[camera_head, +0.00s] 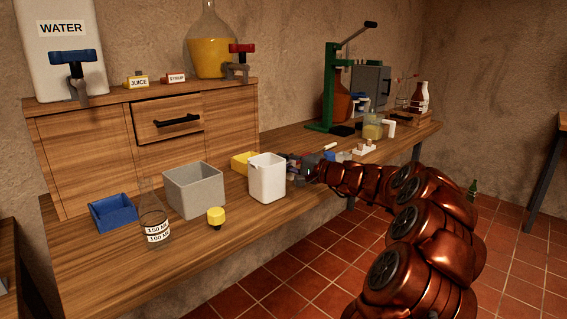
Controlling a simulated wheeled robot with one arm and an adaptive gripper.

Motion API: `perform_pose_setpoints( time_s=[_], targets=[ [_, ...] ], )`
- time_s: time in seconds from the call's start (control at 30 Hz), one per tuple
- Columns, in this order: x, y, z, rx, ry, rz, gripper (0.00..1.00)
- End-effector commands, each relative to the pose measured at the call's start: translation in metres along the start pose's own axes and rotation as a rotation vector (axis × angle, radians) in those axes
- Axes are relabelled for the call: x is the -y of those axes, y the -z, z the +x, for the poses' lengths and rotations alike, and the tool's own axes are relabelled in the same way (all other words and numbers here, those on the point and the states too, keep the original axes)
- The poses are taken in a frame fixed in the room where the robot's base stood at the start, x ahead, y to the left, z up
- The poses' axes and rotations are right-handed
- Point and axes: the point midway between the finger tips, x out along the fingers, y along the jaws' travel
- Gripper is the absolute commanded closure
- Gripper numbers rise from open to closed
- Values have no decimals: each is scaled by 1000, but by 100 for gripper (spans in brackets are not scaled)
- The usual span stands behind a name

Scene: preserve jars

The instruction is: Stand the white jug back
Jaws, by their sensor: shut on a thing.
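The white jug (266,180) is upright at the middle of the wooden bench, close to the front edge. I cannot tell whether its base touches the bench or hangs just above it. My gripper (293,167) reaches in from the right and is shut on the jug's right side, where the handle would be. The fingertips and the handle are mostly hidden or too small to make out.
A grey bin (194,190), a yellow-capped item (216,217), a labelled glass flask (154,222) and a blue tray (113,213) stand to the left. A yellow box (243,162) is behind. A green press (331,90) stands farther right.

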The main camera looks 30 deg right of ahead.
Motion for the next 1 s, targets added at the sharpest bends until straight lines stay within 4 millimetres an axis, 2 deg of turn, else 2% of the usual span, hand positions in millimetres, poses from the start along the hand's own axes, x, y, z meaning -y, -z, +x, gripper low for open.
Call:
perform_pose_setpoints(
  time_s=[0.27,0.3,0.5,1.0],
  targets=[
    [-4,0,0,-1,2,0,100],
    [-3,0,0,-1,1,0,82],
    [-3,0,0,-1,1,0,61],
    [-3,1,-1,-2,-1,0,60]
  ],
)
